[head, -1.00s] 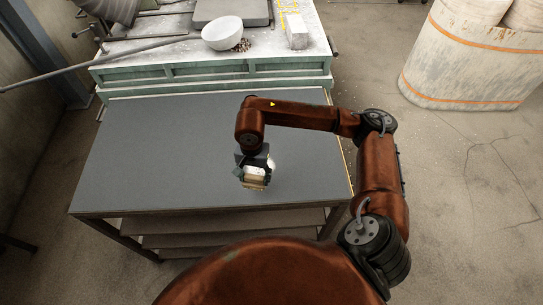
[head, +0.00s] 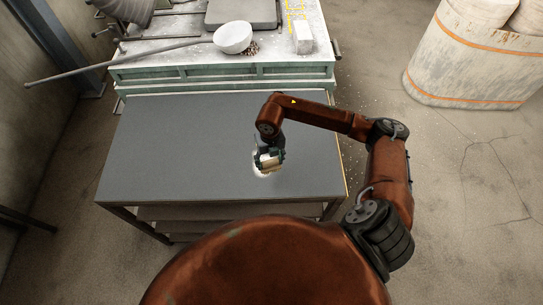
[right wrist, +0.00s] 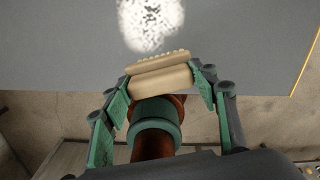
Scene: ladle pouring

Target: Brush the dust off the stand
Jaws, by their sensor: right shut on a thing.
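The stand (head: 180,150) is a dark grey flat-topped table with shelves below; its top also shows in the right wrist view (right wrist: 235,40). A white speckled patch of dust (right wrist: 152,22) lies on the top, just beyond the brush in the right wrist view. In the head view the dust (head: 257,167) is partly hidden by my right gripper. My right gripper (head: 268,158) is shut on a tan wooden brush (right wrist: 160,78), with a green finger at each end of it. I cannot tell whether the brush touches the top. My left gripper is not in view.
Behind the stand is a pale green-sided bench (head: 220,72) with a white bowl-shaped ladle (head: 233,38), its long handle reaching left, and a white block (head: 302,37). A large pale sack (head: 465,60) stands at the right. The stand's left half is clear.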

